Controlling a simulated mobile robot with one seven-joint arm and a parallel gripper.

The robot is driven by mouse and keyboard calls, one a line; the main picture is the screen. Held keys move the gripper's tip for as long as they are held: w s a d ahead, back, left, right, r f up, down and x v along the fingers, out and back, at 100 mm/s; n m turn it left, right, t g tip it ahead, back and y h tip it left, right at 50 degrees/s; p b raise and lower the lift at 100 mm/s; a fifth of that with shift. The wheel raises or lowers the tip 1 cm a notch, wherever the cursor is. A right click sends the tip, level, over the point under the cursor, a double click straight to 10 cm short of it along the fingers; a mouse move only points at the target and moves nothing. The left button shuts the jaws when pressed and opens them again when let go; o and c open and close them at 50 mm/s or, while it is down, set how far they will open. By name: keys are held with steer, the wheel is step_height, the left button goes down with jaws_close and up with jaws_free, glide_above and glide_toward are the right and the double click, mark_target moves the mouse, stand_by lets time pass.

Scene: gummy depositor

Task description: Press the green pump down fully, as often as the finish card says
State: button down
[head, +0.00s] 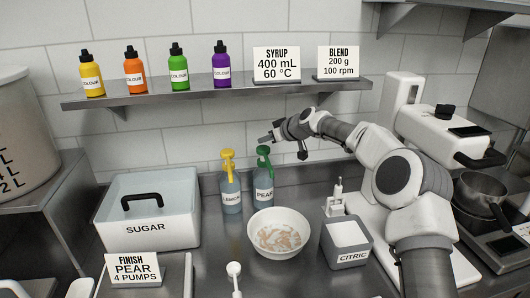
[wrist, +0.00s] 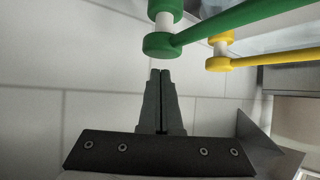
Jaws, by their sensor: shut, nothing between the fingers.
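The green pump (head: 264,152) tops a grey-blue bottle (head: 264,190) labelled PEAR at the back of the counter. In the wrist view the green pump (wrist: 160,44) is at the top, just beyond my fingertips. My gripper (head: 266,140) is shut and empty, close beside and slightly above the green pump head in the head view; I cannot tell if they touch. In the wrist view my gripper (wrist: 160,75) points at the pump with its fingers together. The finish card (head: 135,269) reads PEAR, 4 PUMPS.
A yellow pump (head: 227,158) on the LEMON bottle (head: 231,195) stands just left of the pear bottle. A white bowl (head: 250,240) sits in front of both. The sugar bin (head: 150,222), citric tub (head: 346,253) and shelf (head: 200,94) flank the space.

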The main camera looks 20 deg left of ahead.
mark_target(267, 150)
steer(key=shift+f, duration=0.15)
steer(key=shift+f+b, duration=1.95)
steer(key=shift+f, duration=0.1)
steer(key=shift+r+p, duration=0.95)
steer(key=shift+r, duration=1.25)
steer(key=shift+f, duration=0.1)
